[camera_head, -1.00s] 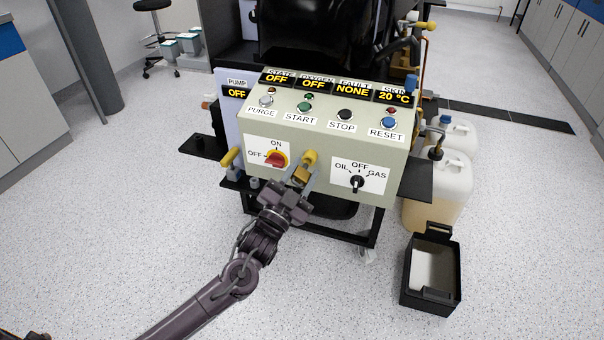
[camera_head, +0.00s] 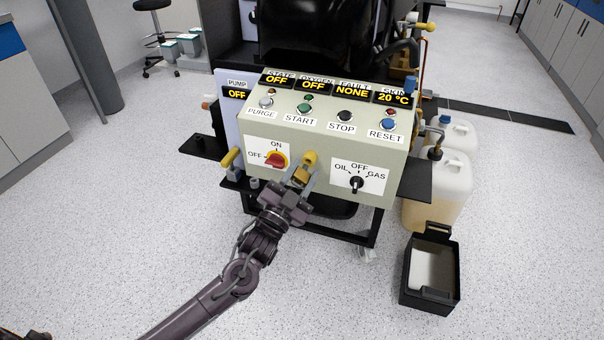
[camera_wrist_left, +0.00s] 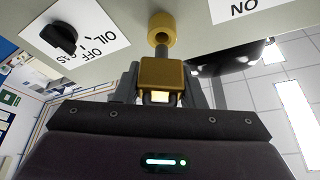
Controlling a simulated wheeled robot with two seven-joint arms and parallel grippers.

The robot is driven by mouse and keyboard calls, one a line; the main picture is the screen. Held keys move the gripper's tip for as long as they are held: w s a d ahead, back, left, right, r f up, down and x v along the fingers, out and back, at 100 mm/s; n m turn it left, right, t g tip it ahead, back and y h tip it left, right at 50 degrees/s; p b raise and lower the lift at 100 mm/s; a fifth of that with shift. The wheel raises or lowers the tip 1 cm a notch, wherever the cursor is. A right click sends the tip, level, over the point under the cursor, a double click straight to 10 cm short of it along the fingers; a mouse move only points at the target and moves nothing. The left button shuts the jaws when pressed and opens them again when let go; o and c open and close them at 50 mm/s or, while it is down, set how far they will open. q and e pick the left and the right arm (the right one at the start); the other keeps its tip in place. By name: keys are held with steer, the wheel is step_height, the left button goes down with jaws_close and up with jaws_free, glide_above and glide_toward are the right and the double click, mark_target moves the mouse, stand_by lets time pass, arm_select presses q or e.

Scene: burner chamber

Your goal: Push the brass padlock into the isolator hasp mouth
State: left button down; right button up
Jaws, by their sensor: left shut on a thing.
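The brass padlock (camera_head: 304,174) is between the fingers of my left gripper (camera_head: 302,181), which is shut on it in front of the control panel. In the left wrist view the square brass padlock body (camera_wrist_left: 161,73) sits between the fingers, and its grey shackle (camera_wrist_left: 161,51) points at the panel. The yellow isolator hasp mouth (camera_head: 310,158) sticks out of the panel front; it also shows in the left wrist view (camera_wrist_left: 162,28). The shackle's end meets the mouth's edge in that view; I cannot tell whether it is inside. My right gripper is not in view.
The red isolator knob (camera_head: 277,159) is left of the hasp, and the black OIL/GAS selector (camera_head: 357,184) is to its right. Push buttons line the panel's sloping top. A black bin (camera_head: 407,283) and pale jerrycans (camera_head: 446,185) stand at the right. Floor in front is open.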

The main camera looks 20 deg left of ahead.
mark_target(307, 166)
arm_select(q)
steer(key=shift+w, duration=0.3)
steer(key=shift+w+d+b, duration=0.1)
steer(key=shift+w+b, duration=0.6)
steer(key=shift+w, duration=0.7)
steer(key=c, duration=1.4)
jaws_free()
steer(key=shift+w, duration=0.1)
steer(key=o, duration=0.5)
steer(key=shift+o, duration=0.2)
